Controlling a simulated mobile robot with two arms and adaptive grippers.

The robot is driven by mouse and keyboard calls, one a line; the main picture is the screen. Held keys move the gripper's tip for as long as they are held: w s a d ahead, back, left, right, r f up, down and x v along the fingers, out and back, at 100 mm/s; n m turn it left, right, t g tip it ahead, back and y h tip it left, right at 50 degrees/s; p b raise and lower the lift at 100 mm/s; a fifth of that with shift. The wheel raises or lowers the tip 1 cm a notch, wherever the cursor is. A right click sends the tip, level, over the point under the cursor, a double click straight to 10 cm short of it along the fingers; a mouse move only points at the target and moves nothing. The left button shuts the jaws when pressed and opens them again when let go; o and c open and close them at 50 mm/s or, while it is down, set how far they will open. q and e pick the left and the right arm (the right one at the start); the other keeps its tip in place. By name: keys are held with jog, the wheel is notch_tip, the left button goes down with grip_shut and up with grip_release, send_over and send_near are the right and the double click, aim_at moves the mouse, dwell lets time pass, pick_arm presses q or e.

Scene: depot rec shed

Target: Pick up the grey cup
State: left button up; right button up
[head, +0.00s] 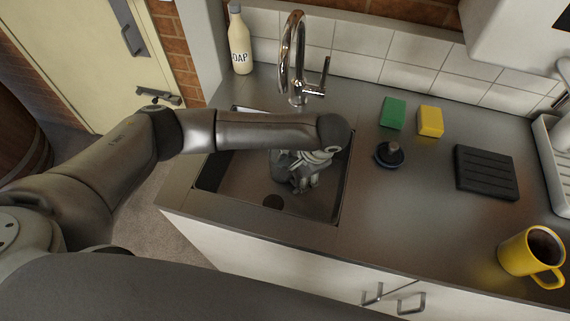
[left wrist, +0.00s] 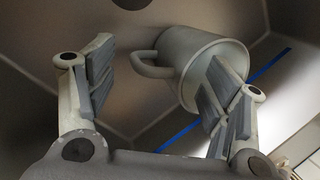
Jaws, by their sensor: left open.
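The grey cup (left wrist: 210,62) lies on its side in the sink, seen in the left wrist view. Its handle (left wrist: 150,66) points left, into the space between my left gripper's fingers. My left gripper (left wrist: 160,88) is open, with the right finger overlapping the cup's body in the picture; whether it touches cannot be told. In the head view my left gripper (head: 302,184) reaches down into the sink (head: 235,190), and I cannot make out the cup there behind the gripper and arm. My right gripper is not in view.
A chrome tap (head: 292,60) stands behind the sink, with a soap bottle (head: 240,45) to its left. Right of the sink are a plug (head: 389,154), green sponge (head: 393,113), yellow sponge (head: 430,121), black ridged mat (head: 486,172) and yellow mug (head: 520,255).

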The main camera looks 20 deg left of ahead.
pick_arm(q)
jog(key=shift+w+a+f, duration=0.1)
jog(key=shift+a+f, duration=0.15)
jog(key=shift+f, duration=0.35)
jog(key=shift+a+f, duration=0.1)
jog(key=shift+f, duration=0.25)
jog(key=shift+w+f, duration=0.1)
jog(key=shift+f, duration=0.05)
jog(key=c, duration=1.4)
grip_shut()
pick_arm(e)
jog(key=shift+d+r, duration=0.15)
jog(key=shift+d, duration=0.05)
